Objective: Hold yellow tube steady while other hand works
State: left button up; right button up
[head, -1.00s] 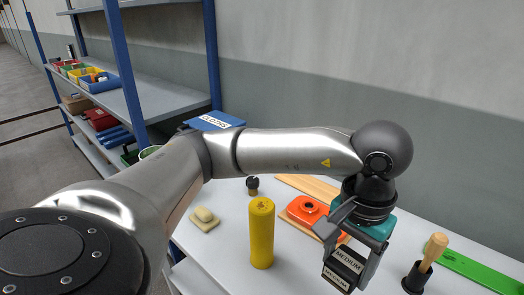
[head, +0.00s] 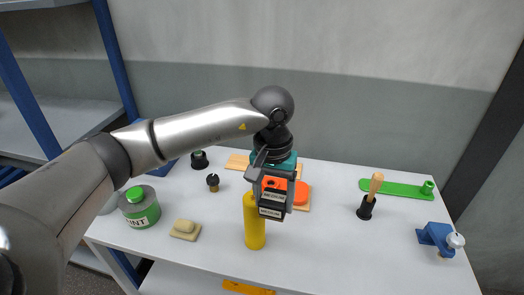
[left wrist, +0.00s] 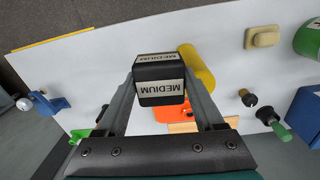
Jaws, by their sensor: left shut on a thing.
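The yellow tube (head: 255,235) stands upright on the white table, its upper part partly hidden by my left gripper's load. My left gripper (head: 273,200) is shut on a black block (head: 272,211) with white MEDIUM labels, not on the tube. In the left wrist view the block (left wrist: 159,90) sits between the two fingers, and the yellow tube (left wrist: 198,67) is just behind and beside it. I cannot tell whether block and tube touch. My right gripper is in neither view.
Behind the gripper are an orange part (head: 302,193) and a wooden board (head: 238,161). A beige block (head: 185,230) and green-lidded jar (head: 140,209) stand left. The front right table is clear.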

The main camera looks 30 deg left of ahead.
pick_arm(q)
jog(key=shift+n, duration=0.5)
jog(key=shift+w+a+r+p, duration=0.2)
jog(key=shift+w+a+p, duration=0.35)
jog(key=shift+a+p, duration=0.85)
jog(key=shift+w+a+r+p, duration=0.2)
jog(key=shift+w+a+p, duration=0.3)
jog(key=shift+a+p, duration=0.9)
jog(key=shift+w+a+r+p, duration=0.2)
jog(key=shift+w+a+p, duration=0.45)
jog(key=shift+a, duration=1.35)
jog(key=shift+w+d+r+b, duration=0.1)
jog(key=shift+w+d+r, duration=0.1)
jog(key=shift+d, duration=0.75)
jog(key=shift+w+d+r+b, duration=0.15)
jog(key=shift+w+d, duration=0.1)
jog(key=shift+d, duration=0.7)
jog(key=shift+w+d+r+b, duration=0.1)
jog(key=shift+w+d+r, duration=0.1)
jog(key=shift+d, duration=0.75)
jog(key=a+r, duration=0.2)
jog(key=a, duration=0.5)
jog(key=a+r+b, duration=0.1)
jog(key=a+r, duration=0.2)
jog(key=a, duration=0.5)
